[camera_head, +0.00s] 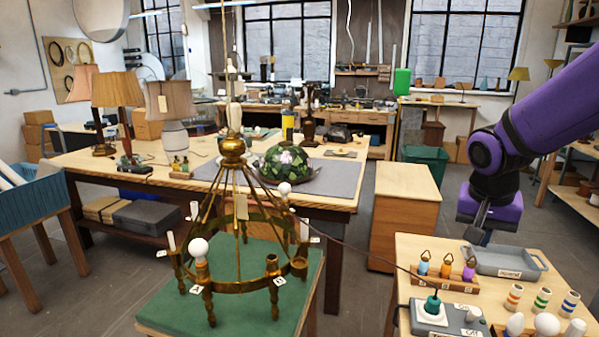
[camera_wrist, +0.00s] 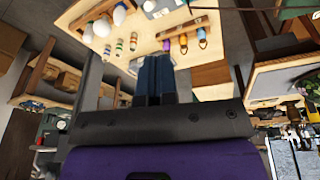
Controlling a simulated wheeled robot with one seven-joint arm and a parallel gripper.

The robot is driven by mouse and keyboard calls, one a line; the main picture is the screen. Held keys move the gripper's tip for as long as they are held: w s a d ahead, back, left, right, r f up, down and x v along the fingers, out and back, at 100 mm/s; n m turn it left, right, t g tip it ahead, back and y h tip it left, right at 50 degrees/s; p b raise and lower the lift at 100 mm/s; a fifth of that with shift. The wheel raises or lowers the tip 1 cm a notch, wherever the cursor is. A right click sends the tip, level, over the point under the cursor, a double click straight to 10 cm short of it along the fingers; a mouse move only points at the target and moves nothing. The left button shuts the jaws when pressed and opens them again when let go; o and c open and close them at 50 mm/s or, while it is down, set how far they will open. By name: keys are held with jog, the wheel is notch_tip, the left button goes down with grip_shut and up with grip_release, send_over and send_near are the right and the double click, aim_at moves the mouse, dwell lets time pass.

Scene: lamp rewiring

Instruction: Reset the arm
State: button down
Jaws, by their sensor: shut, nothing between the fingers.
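My purple arm comes in from the right in the head view. My gripper (camera_head: 477,233) hangs above the far left part of the small right-hand table (camera_head: 415,250), near a grey tray. In the wrist view my gripper's two dark fingers (camera_wrist: 155,80) are together, with nothing between them. A brass chandelier (camera_head: 232,225) stands on a green-topped table (camera_head: 165,300) left of my gripper, well apart from it. The chandelier holds white bulbs (camera_head: 199,248) and candle sleeves, and one holder at the front right is bare.
The small table bears a grey tray (camera_head: 505,262), a rack with coloured ringed pieces (camera_head: 446,266), striped cylinders (camera_head: 542,299), loose bulbs (camera_head: 546,324) and a grey box with a green plug (camera_head: 432,304). A dark cord runs from there toward the chandelier. A wooden cabinet (camera_head: 400,215) stands behind.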

jog(key=s+a+r+n+t+y, duration=0.1)
jog(key=s+r+n, duration=0.2)
jog(key=s+r, duration=0.2)
jog(key=s+a+r+n+t+y, duration=0.1)
jog(key=s+r, duration=0.4)
jog(key=s, duration=0.7)
jog(key=a+n+t, duration=0.1)
jog(key=n, duration=0.1)
jog(key=shift+n, duration=0.3)
